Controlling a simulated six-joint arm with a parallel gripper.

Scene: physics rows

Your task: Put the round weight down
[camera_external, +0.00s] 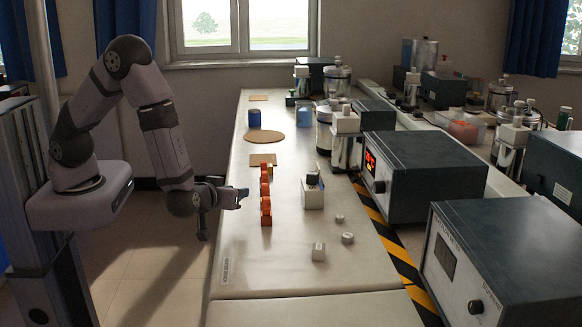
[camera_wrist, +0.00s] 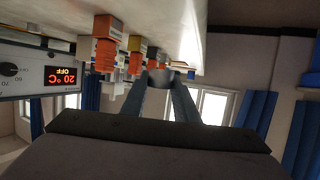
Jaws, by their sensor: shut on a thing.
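My gripper (camera_external: 241,198) is just above the left edge of the long bench, level with the row of orange pieces. In the wrist view my gripper (camera_wrist: 165,78) is shut on a small grey rounded thing, which I take for the round weight (camera_wrist: 160,73). It sits between the fingertips. In the external view the fingers mostly hide it. Two small grey round pieces (camera_external: 340,219) (camera_external: 347,238) stand on the bench right of my gripper, apart from it. A round cork mat (camera_external: 264,137) and a square cork pad (camera_external: 262,160) lie farther back.
Orange pieces (camera_external: 266,190) stand in a row right of my gripper; they also show in the wrist view (camera_wrist: 105,52). Instruments (camera_external: 425,175) line the right.

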